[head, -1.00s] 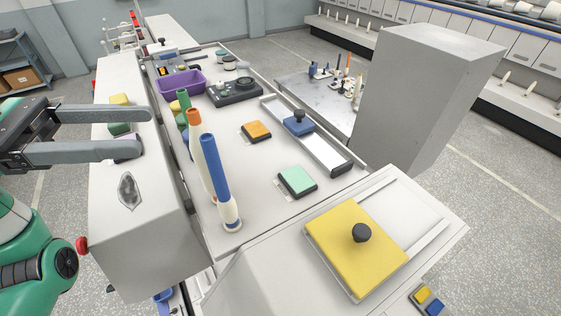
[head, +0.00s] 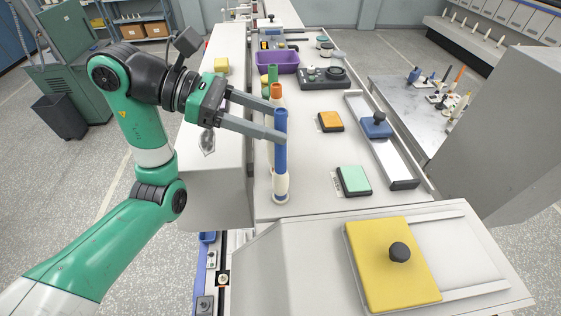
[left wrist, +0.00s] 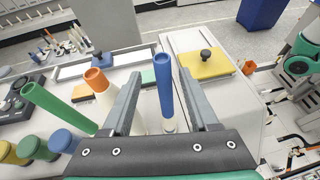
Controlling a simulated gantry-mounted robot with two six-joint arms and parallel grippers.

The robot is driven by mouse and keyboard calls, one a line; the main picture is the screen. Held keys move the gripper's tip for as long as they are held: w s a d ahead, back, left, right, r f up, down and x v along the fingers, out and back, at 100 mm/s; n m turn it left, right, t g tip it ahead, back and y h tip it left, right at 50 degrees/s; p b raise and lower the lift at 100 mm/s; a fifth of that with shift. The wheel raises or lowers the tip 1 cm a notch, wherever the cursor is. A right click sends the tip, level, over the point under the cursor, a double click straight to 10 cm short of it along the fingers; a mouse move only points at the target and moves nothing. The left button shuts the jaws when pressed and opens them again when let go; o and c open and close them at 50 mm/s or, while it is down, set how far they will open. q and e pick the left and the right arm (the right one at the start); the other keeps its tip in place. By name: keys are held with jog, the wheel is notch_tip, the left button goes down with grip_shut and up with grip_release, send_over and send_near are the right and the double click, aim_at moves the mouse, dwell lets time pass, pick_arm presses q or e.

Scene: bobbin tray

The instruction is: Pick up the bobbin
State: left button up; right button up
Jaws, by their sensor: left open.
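The blue bobbin (head: 281,165) stands upright on a pale base at the near end of a row on the white worktop. My left gripper (head: 280,122) is open, reaching in from the left with its fingers around the bobbin's upper part. The lower finger crosses in front of the bobbin and the upper one lies behind it. In the left wrist view the blue bobbin (left wrist: 163,88) shows between the open fingers (left wrist: 160,74), with gaps on both sides. An orange-topped bobbin (left wrist: 96,81) and a green bobbin (left wrist: 55,106) stand beside it. My right gripper is out of view.
A purple tray (head: 265,61) and a black device (head: 325,78) lie farther back. Orange (head: 330,122) and mint (head: 353,180) pads lie to the right, with a blue knobbed slider (head: 376,126) beyond. A yellow knobbed plate (head: 375,275) is near front. Worktop between bobbin and pads is clear.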

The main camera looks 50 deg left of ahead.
pick_arm(q)
jog(key=p+x, duration=0.1)
jog(key=x, duration=0.4)
jog(key=shift+s+d, duration=0.15)
jog(key=shift+d, duration=0.05)
grip_shut()
dwell(1.1)
